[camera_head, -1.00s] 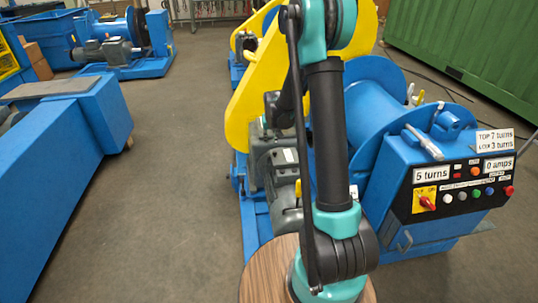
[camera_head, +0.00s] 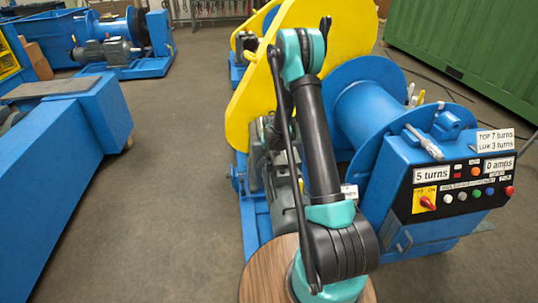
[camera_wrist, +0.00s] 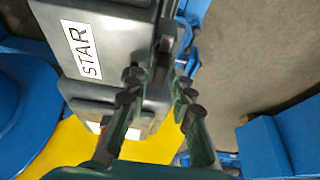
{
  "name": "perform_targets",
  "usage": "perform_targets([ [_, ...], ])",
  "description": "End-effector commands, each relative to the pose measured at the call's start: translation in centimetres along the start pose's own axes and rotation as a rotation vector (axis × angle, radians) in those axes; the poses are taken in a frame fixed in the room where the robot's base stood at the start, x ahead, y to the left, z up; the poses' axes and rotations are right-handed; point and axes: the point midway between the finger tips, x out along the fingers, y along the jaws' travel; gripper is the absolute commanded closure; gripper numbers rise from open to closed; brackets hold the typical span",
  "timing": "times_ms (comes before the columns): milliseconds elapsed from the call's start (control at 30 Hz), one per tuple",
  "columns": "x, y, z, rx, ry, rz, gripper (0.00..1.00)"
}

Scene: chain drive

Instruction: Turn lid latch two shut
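A dark grey box (camera_wrist: 105,45) with a white label reading STAR fills the upper left of the wrist view. A small dark part (camera_wrist: 167,38) stands at its right edge; it may be a lid latch, but I cannot tell which one or how it is turned. My gripper (camera_wrist: 160,82) has its two fingers apart, with the box edge and the dark part just beyond the tips. I see nothing held and cannot tell if a finger touches the part. In the head view my arm hides the gripper; the grey motor (camera_head: 283,205) shows beside it.
A yellow guard (camera_head: 258,95) rises behind the motor. A blue drum (camera_head: 365,110) and a control panel (camera_head: 465,190) stand to the right. A blue machine (camera_head: 45,165) stands left, with clear floor (camera_head: 180,170) between. A green container (camera_head: 470,50) is at the back right.

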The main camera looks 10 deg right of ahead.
Motion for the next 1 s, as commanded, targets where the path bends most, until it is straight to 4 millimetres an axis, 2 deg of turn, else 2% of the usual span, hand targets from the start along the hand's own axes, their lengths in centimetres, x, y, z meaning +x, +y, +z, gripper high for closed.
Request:
perform_targets([
  [367,0.45,0.0,0.03,0.0,0.0,0.0,0.78],
  [533,0.44,0.0,0.03,0.0,0.0,0.0,0.99],
  [567,0.43,0.0,0.03,0.0,0.0,0.0,1.0],
  [1000,0.42,0.06,0.02,-0.045,0.0,-0.019,1.0],
])
